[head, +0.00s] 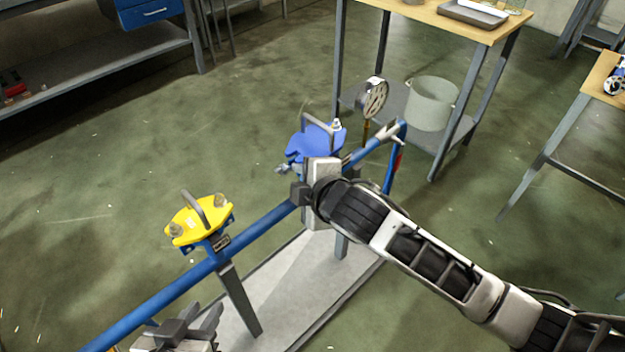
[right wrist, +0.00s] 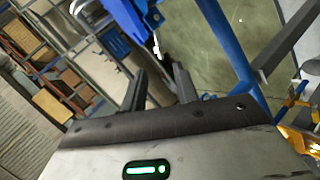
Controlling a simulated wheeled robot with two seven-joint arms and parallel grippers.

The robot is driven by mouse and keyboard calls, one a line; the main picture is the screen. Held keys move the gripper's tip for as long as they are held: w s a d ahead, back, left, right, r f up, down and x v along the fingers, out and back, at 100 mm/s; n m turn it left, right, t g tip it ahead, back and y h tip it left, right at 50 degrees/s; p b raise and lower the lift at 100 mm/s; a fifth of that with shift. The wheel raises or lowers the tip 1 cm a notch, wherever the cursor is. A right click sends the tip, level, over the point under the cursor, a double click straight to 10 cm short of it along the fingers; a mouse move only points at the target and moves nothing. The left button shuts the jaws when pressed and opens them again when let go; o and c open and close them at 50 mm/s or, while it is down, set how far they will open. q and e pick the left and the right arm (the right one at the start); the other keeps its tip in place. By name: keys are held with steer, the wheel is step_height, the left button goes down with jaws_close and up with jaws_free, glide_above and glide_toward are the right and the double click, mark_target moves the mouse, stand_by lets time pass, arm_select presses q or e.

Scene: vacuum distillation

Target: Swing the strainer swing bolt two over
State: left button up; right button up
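The blue-lidded strainer (head: 314,146) sits on the blue pipe and has a grey handle on its lid. One swing bolt (head: 337,127) stands upright at the lid's far right edge. Another silver bolt (head: 283,170) sticks out sideways at the near left edge. My right gripper (head: 300,193) is just below and in front of this strainer, partly hidden by its own body. In the right wrist view its fingers (right wrist: 160,85) are apart and empty, with a silver bolt (right wrist: 157,45) beyond them. My left gripper (head: 193,326) is open and empty at the bottom edge.
A yellow-lidded strainer (head: 200,221) stands on the same blue pipe (head: 150,304), to the left. A gauge (head: 374,98) rises behind the blue strainer. A bench with a grey bucket (head: 431,103) on its lower shelf stands behind. Floor at the left is clear.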

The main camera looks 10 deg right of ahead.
steer(key=v, duration=0.5)
steer(key=shift+s+r, duration=0.1)
